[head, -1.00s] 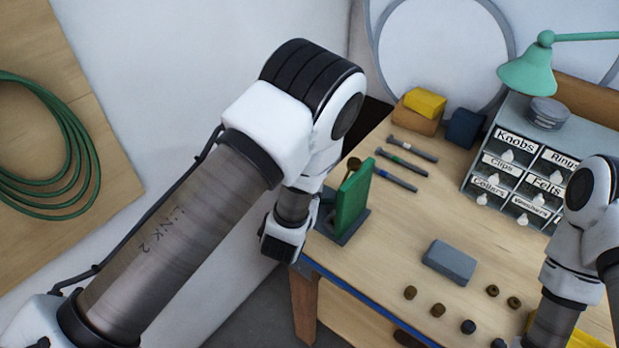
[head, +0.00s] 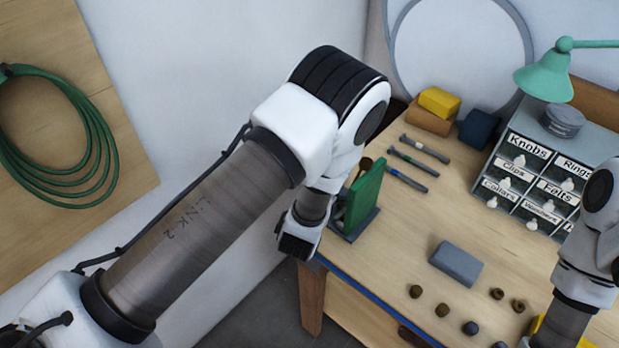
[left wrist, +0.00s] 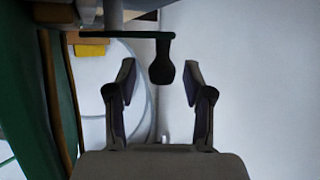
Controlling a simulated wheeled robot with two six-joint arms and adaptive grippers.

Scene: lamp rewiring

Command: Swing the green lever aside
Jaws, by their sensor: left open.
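In the left wrist view, a dark green bar (left wrist: 120,34) crosses the top, and a dark rounded handle (left wrist: 162,68) hangs from its right end. This looks like the green lever. My left gripper (left wrist: 159,67) is open, its fingers on either side of the handle with gaps to both. In the head view, an upright green panel (head: 365,194) stands on a dark base at the table's left edge. My left arm reaches down beside it; its fingers and the lever are hidden there. My right arm is at the right edge, its gripper out of view.
On the wooden table (head: 400,235) are a grey block (head: 456,263), several small round knobs, several rods (head: 413,160), and a labelled drawer cabinet (head: 528,172) with a green lamp (head: 545,77) above it. A yellow block (head: 439,101) sits at the back.

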